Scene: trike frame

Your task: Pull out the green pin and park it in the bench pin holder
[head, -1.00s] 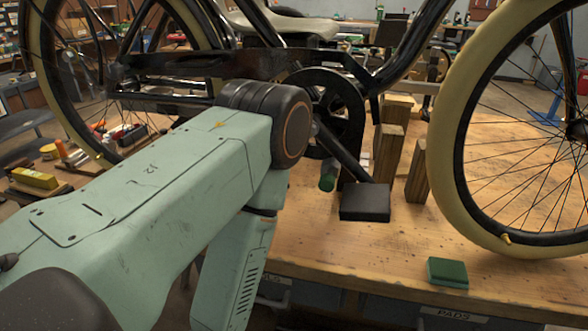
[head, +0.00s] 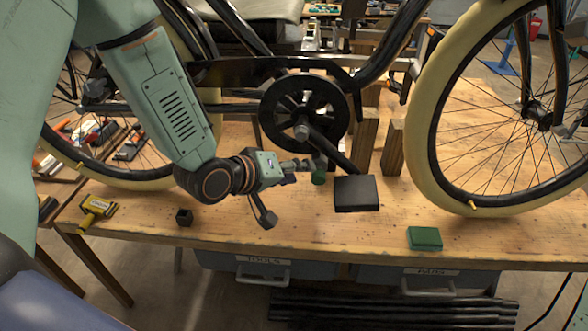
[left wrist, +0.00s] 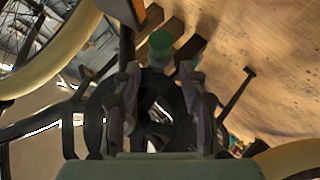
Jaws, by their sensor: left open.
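The green pin (head: 319,177) shows as a short green cylinder beside the crank, below the black chainring (head: 303,115). My left gripper (head: 303,166) reaches in from the left, its fingers close to the pin. In the left wrist view the open fingers (left wrist: 161,75) stand either side of the view's middle, with the pin's round green end (left wrist: 160,42) between and just beyond their tips. Contact cannot be made out. A small black block (head: 184,216) on the bench's left front may be the pin holder. My right gripper is not in view.
The trike frame and cream-tyred wheels (head: 436,160) stand over the wooden bench (head: 330,236). A black pedal (head: 356,194) is just right of the pin, with wooden blocks (head: 392,148) behind. A green block (head: 425,238) and a yellow tool (head: 96,212) lie near the front edge.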

